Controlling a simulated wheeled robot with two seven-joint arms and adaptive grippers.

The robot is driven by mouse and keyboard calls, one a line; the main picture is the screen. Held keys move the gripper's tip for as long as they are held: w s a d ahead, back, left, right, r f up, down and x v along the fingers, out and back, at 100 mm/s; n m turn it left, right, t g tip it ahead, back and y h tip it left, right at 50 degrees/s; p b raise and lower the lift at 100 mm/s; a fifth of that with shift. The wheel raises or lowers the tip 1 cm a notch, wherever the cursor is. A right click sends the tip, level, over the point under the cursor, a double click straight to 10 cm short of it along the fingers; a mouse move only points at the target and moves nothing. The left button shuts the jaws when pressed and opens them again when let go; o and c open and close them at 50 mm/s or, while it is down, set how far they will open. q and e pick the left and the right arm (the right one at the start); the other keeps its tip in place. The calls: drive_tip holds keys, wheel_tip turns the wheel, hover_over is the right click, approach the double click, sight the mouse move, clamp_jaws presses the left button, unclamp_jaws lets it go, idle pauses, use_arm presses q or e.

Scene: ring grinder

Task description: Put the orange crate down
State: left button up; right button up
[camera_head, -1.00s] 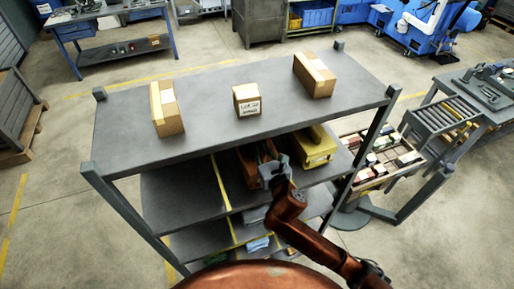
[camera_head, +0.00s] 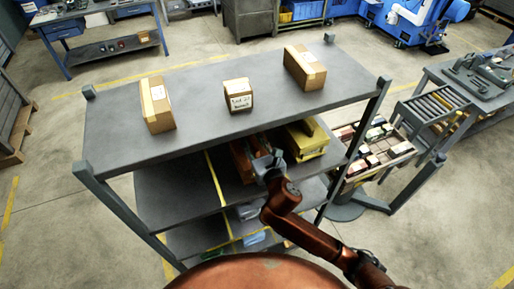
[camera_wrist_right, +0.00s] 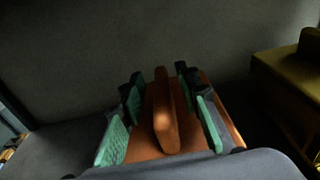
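The orange crate (camera_head: 240,158) is on the second level of the grey rack, under the top board and partly hidden by it and by my right gripper. In the right wrist view its upright middle handle (camera_wrist_right: 164,112) runs between the green finger pads. My right gripper (camera_wrist_right: 163,125) is open around the handle, with a gap visible on each side. In the head view my right gripper (camera_head: 265,165) reaches in at the shelf front. The crate's underside is hidden. My left gripper is not in view.
A yellow crate (camera_head: 307,140) stands right of the orange crate, also in the right wrist view (camera_wrist_right: 290,82). The rack's top board (camera_head: 205,110) is close above and carries three cardboard boxes. The shelf left of the yellow strip (camera_head: 216,180) is clear. A rack post (camera_head: 364,120) stands at right.

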drive_tip(key=f+b+v, duration=0.1)
drive_tip(key=v, duration=1)
drive_tip(key=shift+s+d+r+b, duration=0.2)
drive_tip(key=shift+s+r+b, duration=0.15)
drive_tip(key=shift+r, duration=0.15)
